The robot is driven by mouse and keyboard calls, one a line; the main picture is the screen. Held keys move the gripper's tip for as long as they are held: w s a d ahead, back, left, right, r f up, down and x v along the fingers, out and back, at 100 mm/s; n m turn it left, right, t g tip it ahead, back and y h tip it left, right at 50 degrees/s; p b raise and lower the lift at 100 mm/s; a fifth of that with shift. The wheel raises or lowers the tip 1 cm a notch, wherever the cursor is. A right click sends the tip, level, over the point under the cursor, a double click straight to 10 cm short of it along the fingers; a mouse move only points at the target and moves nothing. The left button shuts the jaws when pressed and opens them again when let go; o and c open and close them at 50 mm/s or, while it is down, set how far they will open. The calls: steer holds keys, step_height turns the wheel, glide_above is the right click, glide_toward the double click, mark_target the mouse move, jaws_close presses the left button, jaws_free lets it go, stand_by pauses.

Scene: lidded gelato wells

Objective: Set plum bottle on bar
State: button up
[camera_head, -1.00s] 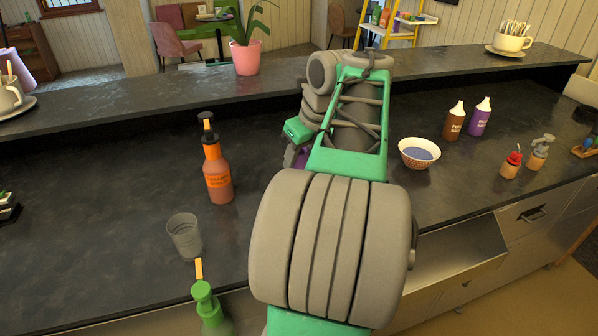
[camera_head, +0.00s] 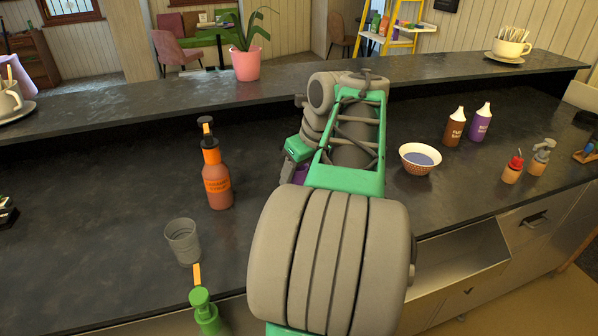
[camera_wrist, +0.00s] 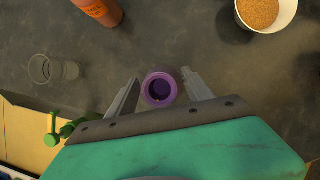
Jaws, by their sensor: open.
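In the wrist view, a purple round vessel (camera_wrist: 159,88) with a dark middle, seen from above, stands between the two fingers of my gripper (camera_wrist: 160,78). The fingers are spread, with a gap on both sides of it. In the head view my arm hides most of it; a bit of purple (camera_head: 299,173) shows beside the arm. Another purple bottle (camera_head: 480,124) with a white nozzle stands upright at the right of the counter; its label is too small to read. The raised bar (camera_head: 130,104) runs along the back of the counter.
An orange-brown bottle (camera_head: 217,184), a grey cup (camera_head: 183,242) and a green pump bottle (camera_head: 206,314) stand left of my arm. A bowl (camera_head: 420,159) and brown bottle (camera_head: 454,128) stand right. The bar holds a pink plant pot (camera_head: 246,65).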

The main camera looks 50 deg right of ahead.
steer(key=p+v, duration=0.7)
steer(key=v, duration=0.5)
steer(key=w+a+f+n, duration=0.2)
steer(key=w+a+n, duration=0.2)
steer(key=a+n, duration=0.4)
steer(key=w+a+f+n, duration=0.2)
steer(key=w+a+n, duration=0.1)
steer(key=a+n, duration=0.55)
steer(key=s+a+f+n, duration=0.2)
steer(key=a+f+n, duration=0.2)
steer(key=a+n, duration=0.3)
steer(key=s+a+f+n, duration=0.2)
steer(key=a+f+n, duration=0.2)
steer(key=n, duration=0.9)
steer(key=a, duration=0.3)
steer(key=shift+s+a+n, duration=0.2)
steer(key=shift+a+n, duration=0.1)
steer(key=shift+n, duration=0.05)
steer(key=shift+f, duration=0.1)
steer(key=shift+c, duration=0.4)
